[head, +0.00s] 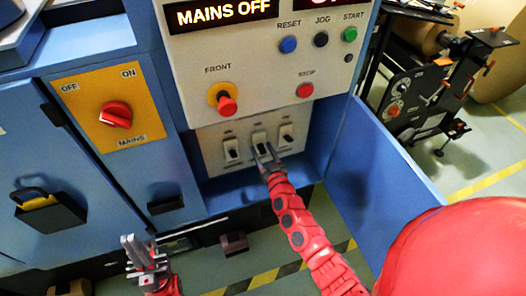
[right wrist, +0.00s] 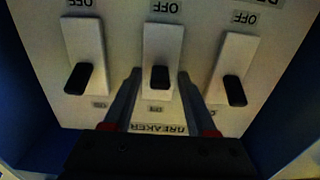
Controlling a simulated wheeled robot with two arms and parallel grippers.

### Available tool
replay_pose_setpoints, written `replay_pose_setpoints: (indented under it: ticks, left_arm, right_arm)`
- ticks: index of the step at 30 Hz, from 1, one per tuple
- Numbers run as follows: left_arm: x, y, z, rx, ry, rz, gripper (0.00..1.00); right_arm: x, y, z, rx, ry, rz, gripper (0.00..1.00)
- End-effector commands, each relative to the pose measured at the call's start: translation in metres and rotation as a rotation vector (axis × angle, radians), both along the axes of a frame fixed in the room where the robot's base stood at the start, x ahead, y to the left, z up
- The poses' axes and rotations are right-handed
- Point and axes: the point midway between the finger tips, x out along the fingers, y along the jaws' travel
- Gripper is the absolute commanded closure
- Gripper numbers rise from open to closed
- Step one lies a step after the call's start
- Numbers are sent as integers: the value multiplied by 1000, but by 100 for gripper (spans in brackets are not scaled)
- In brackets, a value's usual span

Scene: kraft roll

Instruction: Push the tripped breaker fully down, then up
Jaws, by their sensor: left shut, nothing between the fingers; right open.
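Three white breakers with black levers sit in the recessed panel: the left breaker (head: 232,148), middle breaker (head: 262,139) and right breaker (head: 286,134). My right gripper (head: 265,157) is open at the middle breaker, its fingers covering part of that breaker's lower area. In the right wrist view, where labels appear upside down, the fingers flank the middle black lever (right wrist: 160,77), with nothing visibly gripped. The outer levers (right wrist: 78,78) (right wrist: 234,90) lie outside the fingers. Contact with the middle lever is unclear. My left gripper (head: 140,250) is shut and empty, low at left.
The display (head: 222,13) reads "MAINS OFF". Above the breakers are a red-and-yellow FRONT button (head: 225,101) and red STOP button (head: 305,90). A red mains knob (head: 116,114) is at left. An open blue door (head: 385,165) bounds the right side.

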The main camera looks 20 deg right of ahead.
Motion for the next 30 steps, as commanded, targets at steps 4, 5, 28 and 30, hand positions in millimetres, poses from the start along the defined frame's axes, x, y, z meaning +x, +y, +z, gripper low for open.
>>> replay_pose_setpoints:
  ticks: [4, 5, 28, 30]
  left_arm:
    - [0, 0, 0, 0, 0, 0, 100]
    - [0, 0, 0, 0, 0, 0, 100]
    - [0, 0, -32, 0, 0, 0, 100]
    - [0, 0, -49, 0, 0, 0, 100]
  right_arm:
    - [0, 0, 0, 0, 0, 0, 43]
    - [0, 0, 0, 0, 0, 0, 43]
    - [0, -1, -13, 1, -48, -2, 100]
    - [0, -1, -17, 2, -80, -3, 100]
